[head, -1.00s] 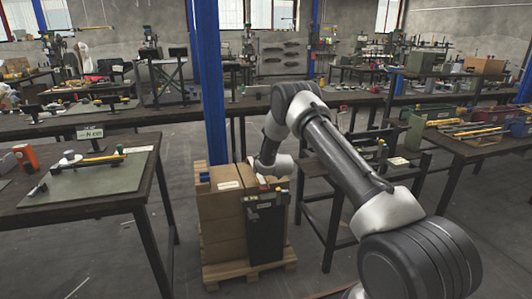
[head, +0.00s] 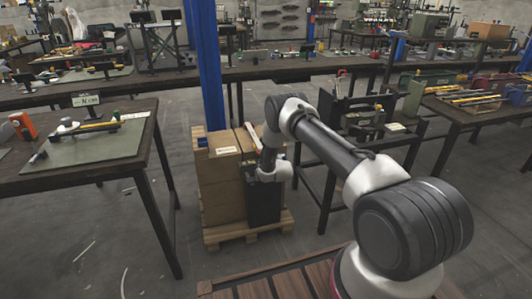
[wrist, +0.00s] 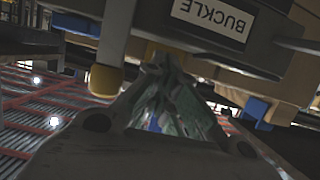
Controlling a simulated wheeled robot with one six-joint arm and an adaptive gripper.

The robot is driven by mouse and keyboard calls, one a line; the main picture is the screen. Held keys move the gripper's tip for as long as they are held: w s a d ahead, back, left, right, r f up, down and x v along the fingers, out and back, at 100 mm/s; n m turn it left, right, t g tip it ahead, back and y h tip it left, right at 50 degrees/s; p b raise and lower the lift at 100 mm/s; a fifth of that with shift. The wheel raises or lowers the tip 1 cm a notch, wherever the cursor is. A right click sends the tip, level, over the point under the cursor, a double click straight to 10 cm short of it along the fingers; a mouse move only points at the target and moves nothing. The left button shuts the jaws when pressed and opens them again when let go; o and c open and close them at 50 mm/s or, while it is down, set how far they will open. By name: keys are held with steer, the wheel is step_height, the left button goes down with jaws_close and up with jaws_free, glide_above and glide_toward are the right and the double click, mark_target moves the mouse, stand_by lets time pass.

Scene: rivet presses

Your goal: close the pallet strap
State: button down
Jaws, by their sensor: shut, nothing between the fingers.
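The pallet (head: 248,233) on the floor bears stacked cardboard boxes (head: 218,185) with a dark buckle panel (head: 263,207) at their right front. In the wrist view the panel's grey body (wrist: 262,55) carries a white label (wrist: 214,17) reading BUCKLE, seen upside down. My gripper (wrist: 162,68) is shut and empty, its fingertips close under the panel's edge. I cannot tell whether they touch it. A grey part with a yellow tip (wrist: 105,80) stands just left of the fingers. In the head view my wrist hides the fingers and much of the buckle.
A blue post (head: 207,70) rises behind the boxes. A table with a green mat (head: 95,146) stands left, and a dark stand (head: 335,165) stands close on the right. A blue part (wrist: 256,112) shows right of my fingers.

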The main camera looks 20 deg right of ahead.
steer(key=shift+s+f, duration=0.1)
stand_by(0.4)
steer(key=v, duration=1.2)
steer(key=s+f+g, duration=0.9)
steer(key=s, duration=0.5)
steer(key=s+d+r, duration=0.1)
steer(key=s+r, duration=1)
steer(key=r, duration=0.7)
steer(key=s+d+r, duration=0.1)
steer(key=s+r, duration=1.1)
steer(key=r, duration=0.6)
steer(key=s+d+r+g, duration=0.1)
steer(key=s+d+r, duration=0.1)
steer(key=s+r, duration=1)
step_height(320, 180, up, 6)
steer(key=shift+s+r, duration=0.2)
steer(key=shift+s, duration=0.05)
